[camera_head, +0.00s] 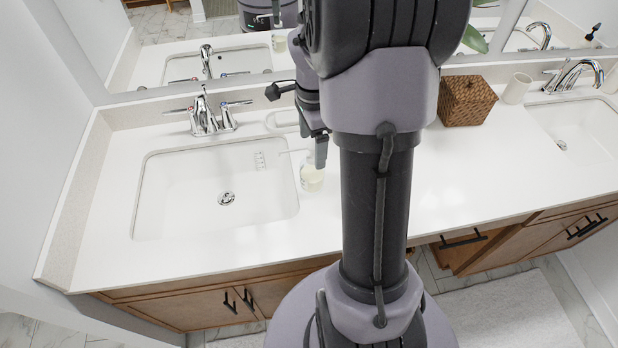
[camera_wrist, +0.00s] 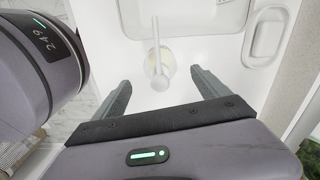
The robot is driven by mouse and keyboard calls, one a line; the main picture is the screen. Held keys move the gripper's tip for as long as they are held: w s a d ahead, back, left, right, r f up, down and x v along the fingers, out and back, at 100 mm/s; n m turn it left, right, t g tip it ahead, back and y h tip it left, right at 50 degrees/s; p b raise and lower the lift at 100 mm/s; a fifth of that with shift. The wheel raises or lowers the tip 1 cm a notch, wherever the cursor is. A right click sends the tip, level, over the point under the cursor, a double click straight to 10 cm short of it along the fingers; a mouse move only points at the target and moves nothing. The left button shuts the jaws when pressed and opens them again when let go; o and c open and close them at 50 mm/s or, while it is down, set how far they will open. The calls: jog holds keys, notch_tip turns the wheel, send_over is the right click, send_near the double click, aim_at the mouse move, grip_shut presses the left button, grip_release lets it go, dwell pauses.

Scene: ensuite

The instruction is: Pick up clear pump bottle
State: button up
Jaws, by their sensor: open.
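The clear pump bottle (camera_head: 311,176) stands on the white counter just right of the left sink, with pale contents and a white pump. My gripper (camera_head: 320,152) is right above and beside it in the head view, partly covering its top. In the wrist view the bottle (camera_wrist: 160,66) shows from above, its white pump spout pointing away toward the sink. My open gripper (camera_wrist: 160,80) has one finger on each side, and the bottle lies between and slightly beyond the fingertips. No contact shows.
The left sink (camera_head: 178,195) with a chrome faucet (camera_head: 207,113) lies beside the bottle. A soap dish (camera_wrist: 268,38) sits near the sink. A woven box (camera_head: 467,101) and a white cup (camera_head: 516,88) stand farther right. The mirror (camera_head: 160,45) rises behind; the front counter is clear.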

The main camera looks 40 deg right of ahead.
aim_at(312, 155)
notch_tip(312, 155, down, 8)
jog(key=b, duration=0.2)
jog(key=shift+r+b, duration=0.2)
jog(key=shift+b, duration=0.15)
jog(key=shift+r, duration=0.15)
grip_shut()
